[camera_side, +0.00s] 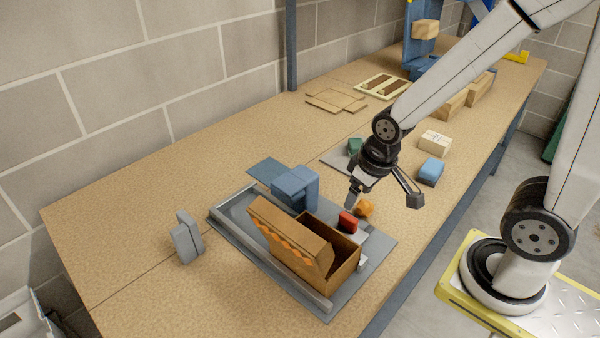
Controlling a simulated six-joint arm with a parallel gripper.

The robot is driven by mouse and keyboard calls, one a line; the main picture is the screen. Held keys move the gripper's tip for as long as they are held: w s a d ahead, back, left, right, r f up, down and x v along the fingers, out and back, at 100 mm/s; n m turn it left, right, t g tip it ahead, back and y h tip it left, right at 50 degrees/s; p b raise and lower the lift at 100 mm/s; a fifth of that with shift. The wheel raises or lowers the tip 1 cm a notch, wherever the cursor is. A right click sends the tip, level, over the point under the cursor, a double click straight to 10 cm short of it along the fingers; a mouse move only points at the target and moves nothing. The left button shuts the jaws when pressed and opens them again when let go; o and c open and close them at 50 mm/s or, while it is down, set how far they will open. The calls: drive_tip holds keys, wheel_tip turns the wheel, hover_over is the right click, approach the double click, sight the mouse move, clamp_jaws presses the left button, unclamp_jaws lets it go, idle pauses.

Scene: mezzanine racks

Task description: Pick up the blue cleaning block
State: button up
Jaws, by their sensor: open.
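A blue block (430,171) with rounded edges, which looks like the cleaning block, sits on the wooden bench to the right of my gripper. My gripper (385,199) is open and empty, with its two fingers spread wide above the bench. Its right finger is in front of and left of the blue block in the picture, apart from it. The left finger is near a small orange piece (365,207) and a red block (347,222); I cannot tell its exact height above them.
A cream block (435,141) lies behind the blue block. A green block (355,146) stands left of my wrist. Cardboard sheets (337,100) lie farther back.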

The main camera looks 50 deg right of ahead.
sight(426, 174)
drive_tip(key=shift+o, duration=1.4)
